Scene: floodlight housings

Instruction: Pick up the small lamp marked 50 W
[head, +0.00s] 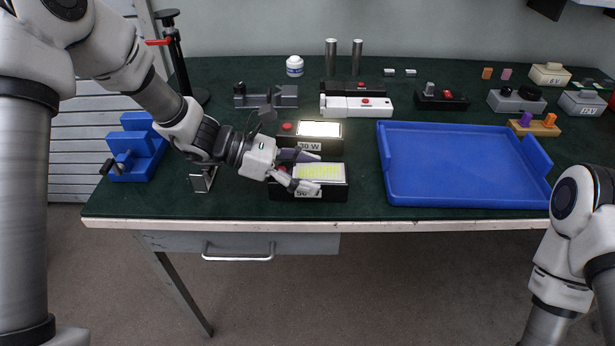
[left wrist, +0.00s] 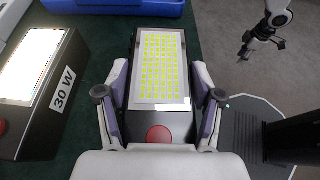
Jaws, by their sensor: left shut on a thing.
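The small lamp marked 50 W (head: 334,190) is a black housing with a lit panel of yellow dots, near the table's front edge. Its label is partly hidden by my gripper. My left gripper (head: 288,172) reaches it from the left and is shut on it. In the left wrist view the fingers of my left gripper (left wrist: 158,105) press on both long sides of the lamp (left wrist: 160,70), with its red button near the palm. I cannot tell whether it is off the table. My right gripper (left wrist: 258,45) shows small at the upper right there; its opening is unclear.
A similar lamp marked 30 W (head: 326,147) with a white panel stands just behind. An empty blue tray (head: 460,199) is to the right. A blue stand (head: 140,150) is at the left edge. Several housings line the back. The green table (head: 365,200) is clear between lamps and tray.

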